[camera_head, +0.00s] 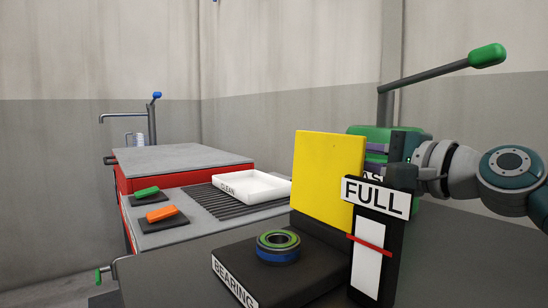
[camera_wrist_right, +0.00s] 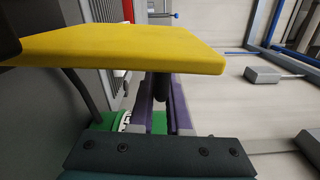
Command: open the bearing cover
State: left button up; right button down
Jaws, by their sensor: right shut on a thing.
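The yellow bearing cover (camera_head: 328,178) stands upright at the back of the black box marked BEARING (camera_head: 250,292). The ring-shaped bearing (camera_head: 278,246) is uncovered on the box, with green and blue rims. My right gripper (camera_head: 376,150) is behind the cover, partly hidden by it and the FULL gauge. In the right wrist view the cover (camera_wrist_right: 125,50) spans the top, and the purple fingers (camera_wrist_right: 160,98) are shut on its dark handle (camera_wrist_right: 164,82). My left gripper is in neither view.
The FULL gauge (camera_head: 375,200) stands close in front of my right gripper. A white CLEAN tray (camera_head: 252,185), green block (camera_head: 147,192) and orange block (camera_head: 162,213) are to the left. A green-tipped lever (camera_head: 486,56) rises above my right arm.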

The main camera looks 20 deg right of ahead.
jog(key=shift+d+f+m, duration=0.1)
jog(key=shift+f+m, duration=0.2)
jog(key=c, duration=0.9)
grip_release()
jog(key=v, duration=1)
jog(key=shift+r, duration=0.1)
